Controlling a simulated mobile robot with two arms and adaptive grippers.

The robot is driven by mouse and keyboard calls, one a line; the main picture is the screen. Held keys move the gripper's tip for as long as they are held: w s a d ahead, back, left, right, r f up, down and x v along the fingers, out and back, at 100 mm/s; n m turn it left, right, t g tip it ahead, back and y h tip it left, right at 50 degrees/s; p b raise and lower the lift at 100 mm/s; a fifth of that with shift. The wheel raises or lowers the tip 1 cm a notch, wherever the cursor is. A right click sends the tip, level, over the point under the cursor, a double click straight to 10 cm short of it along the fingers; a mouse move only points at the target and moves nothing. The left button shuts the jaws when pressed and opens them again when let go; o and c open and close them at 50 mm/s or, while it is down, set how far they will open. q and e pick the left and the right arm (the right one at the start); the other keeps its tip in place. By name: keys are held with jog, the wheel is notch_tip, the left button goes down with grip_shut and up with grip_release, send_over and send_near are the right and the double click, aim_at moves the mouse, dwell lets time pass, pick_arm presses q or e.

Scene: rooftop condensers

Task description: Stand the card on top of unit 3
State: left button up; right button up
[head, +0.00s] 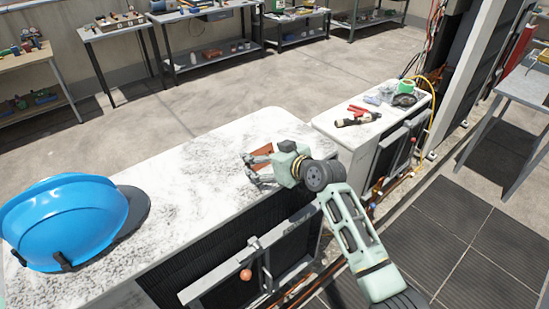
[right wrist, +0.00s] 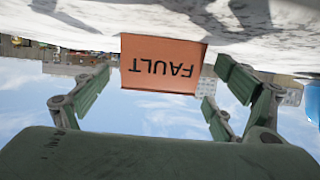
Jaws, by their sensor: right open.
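The orange card (head: 262,150) marked FAULT is at the right end of the long white-topped unit (head: 200,160), partly hidden behind my right gripper (head: 248,168). The right wrist view, which is upside down, shows the card (right wrist: 162,64) face on. It looks upright, with its lower edge at the worn white top (right wrist: 180,22). My right gripper (right wrist: 163,78) is open, one finger on each side of the card, with gaps visible. No unit number is readable. My left gripper is not in view.
A blue hard hat (head: 65,220) sits on the left of the same top. A second white-topped unit (head: 330,122) at right holds red-handled pliers (head: 358,109), green tape (head: 406,87) and other small items. Workbenches line the back; the floor between is clear.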

jog(key=b+v, duration=0.2)
jog(key=v, duration=1)
jog(key=s+d+f+m+g+h, duration=0.1)
jog(key=s+d+f+m+h, duration=0.15)
jog(key=s+f, duration=0.75)
jog(key=s+d+f+m+g+h, duration=0.15)
jog(key=d+f, duration=0.25)
jog(key=f, duration=1.5)
jog(key=s+d+f+m+g+h, duration=0.15)
jog(key=s+d+f, duration=0.3)
jog(key=f, duration=0.95)
jog(key=s+d+f+g, duration=0.1)
jog(key=s+f, duration=0.5)
jog(key=s, duration=0.6)
jog(key=s+d+f+g+h, duration=0.1)
jog(key=s+d+f+g, duration=0.1)
jog(key=s+f, duration=0.5)
jog(key=s+d+f+g+h, duration=0.1)
jog(key=s+f, duration=0.5)
jog(key=s, duration=1.2)
jog(key=shift+s+d+f+n+g, duration=0.4)
jog(key=shift+d+g, duration=0.2)
jog(key=shift+g, duration=0.3)
notch_tip(320, 180, down, 3)
jog(key=b, duration=0.2)
jog(key=shift+r+b, duration=0.2)
jog(key=shift+b, duration=0.1)
